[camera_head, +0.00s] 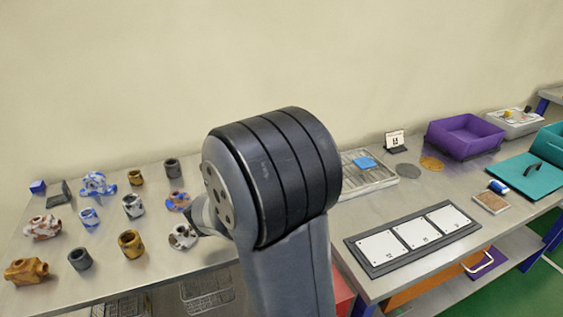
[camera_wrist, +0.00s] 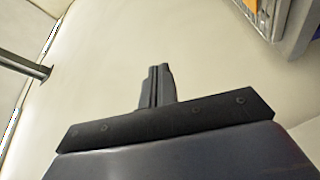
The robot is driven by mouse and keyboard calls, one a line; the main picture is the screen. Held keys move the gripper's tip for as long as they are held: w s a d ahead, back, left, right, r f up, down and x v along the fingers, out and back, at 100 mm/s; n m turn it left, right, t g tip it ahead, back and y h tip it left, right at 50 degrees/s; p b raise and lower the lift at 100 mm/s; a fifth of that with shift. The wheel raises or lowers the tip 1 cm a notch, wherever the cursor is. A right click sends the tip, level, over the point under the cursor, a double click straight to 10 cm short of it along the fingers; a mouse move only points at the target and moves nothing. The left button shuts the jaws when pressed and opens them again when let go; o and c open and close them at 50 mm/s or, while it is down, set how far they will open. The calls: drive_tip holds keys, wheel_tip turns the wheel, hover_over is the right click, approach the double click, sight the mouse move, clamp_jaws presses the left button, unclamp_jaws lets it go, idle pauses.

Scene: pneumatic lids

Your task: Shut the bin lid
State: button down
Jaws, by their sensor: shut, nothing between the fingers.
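A flat teal panel with a dark handle (camera_head: 520,182), which looks like a lid, lies at the right of the table in the head view. A teal bin (camera_head: 554,134) is cut off by the right edge just behind it. An open purple bin (camera_head: 466,134) stands to the left of these; I cannot tell which bin the lid belongs to. My gripper (camera_wrist: 157,72) shows in the wrist view with its two fingers together and nothing between them. It points at a bare pale surface, away from any lid. In the head view my arm hides it.
A dark frame with white numbered plates (camera_head: 372,268) lies at the front of the table. A blue roll (camera_head: 498,187) and a brown block (camera_head: 491,203) lie left of the teal panel. Several pipe fittings (camera_head: 130,244) stand at the left. A grey tray (camera_head: 378,182) sits mid-table.

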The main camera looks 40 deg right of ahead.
wheel_tip(320, 180, up, 5)
drive_tip(key=p, duration=0.2)
drive_tip(key=w+a+f+b, duration=0.2)
drive_tip(key=a+f, duration=0.3)
drive_tip(key=a, duration=0.4)
drive_tip(key=shift+w, duration=0.2)
drive_tip(key=s+d, duration=0.2)
drive_tip(key=d, duration=0.7)
drive_tip(key=shift+s, duration=0.15)
drive_tip(key=shift+r, duration=0.1)
